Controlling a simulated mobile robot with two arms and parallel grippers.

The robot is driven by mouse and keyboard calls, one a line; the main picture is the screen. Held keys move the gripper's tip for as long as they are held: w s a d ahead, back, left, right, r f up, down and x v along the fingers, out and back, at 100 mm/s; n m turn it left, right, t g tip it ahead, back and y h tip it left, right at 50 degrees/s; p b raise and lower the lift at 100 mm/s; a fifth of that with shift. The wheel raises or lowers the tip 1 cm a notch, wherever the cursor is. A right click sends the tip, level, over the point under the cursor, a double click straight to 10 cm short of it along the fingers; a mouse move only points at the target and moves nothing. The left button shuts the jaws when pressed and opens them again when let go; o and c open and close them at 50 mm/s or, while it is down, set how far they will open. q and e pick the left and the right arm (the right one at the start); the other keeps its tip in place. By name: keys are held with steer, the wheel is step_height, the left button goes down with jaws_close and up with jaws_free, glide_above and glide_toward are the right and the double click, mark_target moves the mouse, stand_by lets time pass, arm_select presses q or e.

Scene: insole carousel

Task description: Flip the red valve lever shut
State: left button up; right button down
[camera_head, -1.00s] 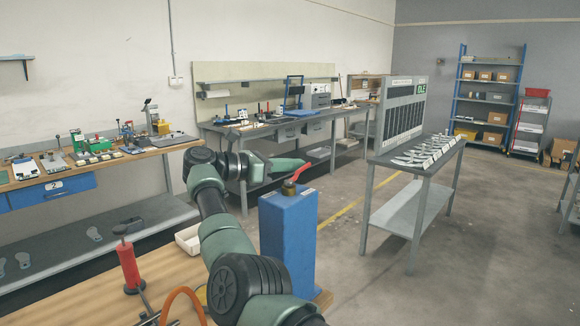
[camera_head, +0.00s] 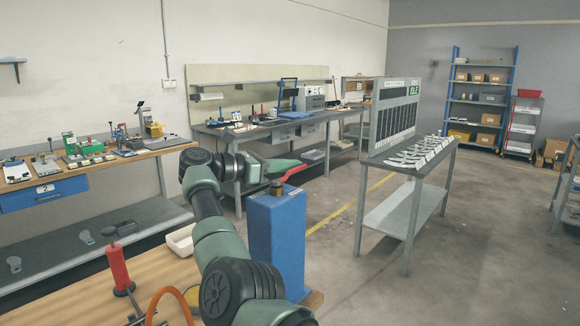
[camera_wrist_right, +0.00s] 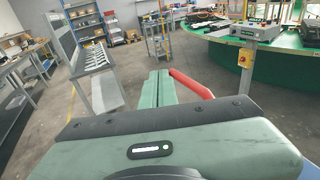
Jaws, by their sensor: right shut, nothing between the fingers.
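The red valve lever (camera_head: 294,172) sits on a brass valve (camera_head: 277,188) on top of a blue box-shaped post (camera_head: 277,238). It points right and slightly up in the head view. My right gripper (camera_head: 294,163) is shut and empty, its green fingers just above and beside the lever; I cannot tell whether they touch it. In the right wrist view the closed fingers (camera_wrist_right: 157,88) have the red lever (camera_wrist_right: 190,84) close at their right side, and the valve body is hidden. My left gripper is not in view.
A grey metal table (camera_head: 405,165) stands to the right. The floor between is open.

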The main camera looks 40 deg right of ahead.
steer(key=f+v, duration=0.1)
steer(key=v, duration=0.6)
steer(key=shift+a+r, duration=0.4)
steer(key=shift+r, duration=0.1)
steer(key=shift+w, duration=0.1)
